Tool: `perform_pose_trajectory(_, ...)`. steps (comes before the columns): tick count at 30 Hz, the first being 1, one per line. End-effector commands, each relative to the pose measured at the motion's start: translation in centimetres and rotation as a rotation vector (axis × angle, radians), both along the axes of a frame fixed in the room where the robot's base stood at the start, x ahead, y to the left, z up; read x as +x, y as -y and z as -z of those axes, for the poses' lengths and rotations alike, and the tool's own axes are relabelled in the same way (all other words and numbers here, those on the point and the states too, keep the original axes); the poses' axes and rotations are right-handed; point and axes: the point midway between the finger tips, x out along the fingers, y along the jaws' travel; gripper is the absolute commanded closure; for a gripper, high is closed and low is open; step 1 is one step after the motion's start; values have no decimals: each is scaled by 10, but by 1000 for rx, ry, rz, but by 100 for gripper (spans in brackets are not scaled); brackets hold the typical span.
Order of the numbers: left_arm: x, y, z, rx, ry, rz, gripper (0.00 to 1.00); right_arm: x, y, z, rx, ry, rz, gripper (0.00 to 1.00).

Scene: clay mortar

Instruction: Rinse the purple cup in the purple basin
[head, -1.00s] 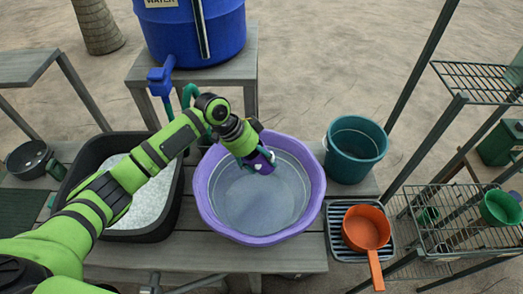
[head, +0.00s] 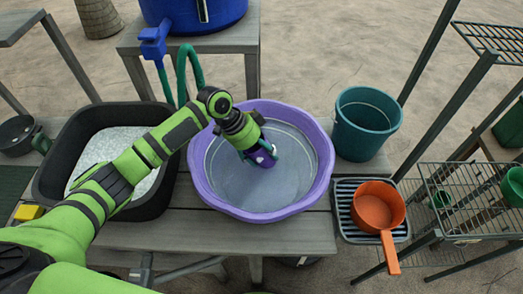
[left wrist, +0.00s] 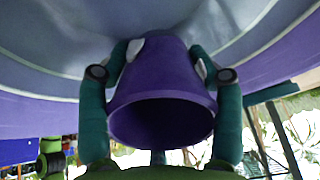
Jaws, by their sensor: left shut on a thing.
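The purple basin (head: 200,190) stands on the grey bench with what looks like clear water inside. In the head view the cup is mostly hidden by the gripper. In the left wrist view the purple cup (left wrist: 160,75) sits between the two teal fingers, its open mouth facing the camera, with the basin wall (left wrist: 60,50) behind it. I cannot tell whether the cup touches the water. My right gripper is out of view.
A black tub (head: 50,175) of white material stands left of the basin. A teal bucket (head: 366,125) stands at right, with an orange pan (head: 378,207) on a rack in front of it. A blue water barrel (head: 205,14) with a tap is behind. Wire shelves (head: 470,190) are far right.

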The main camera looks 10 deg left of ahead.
Motion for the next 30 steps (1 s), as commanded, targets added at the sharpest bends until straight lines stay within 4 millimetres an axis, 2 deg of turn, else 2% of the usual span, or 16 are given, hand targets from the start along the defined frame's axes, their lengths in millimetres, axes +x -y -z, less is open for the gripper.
perform_pose_trajectory(1,0,0,14,0,0,0,68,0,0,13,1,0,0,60)
perform_pose_trajectory(15,0,0,72,1,0,0,69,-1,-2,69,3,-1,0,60)
perform_pose_trajectory(20,0,0,81,0,0,0,69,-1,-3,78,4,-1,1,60)
perform_pose_trajectory(30,0,0,81,0,0,0,69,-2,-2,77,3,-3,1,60)
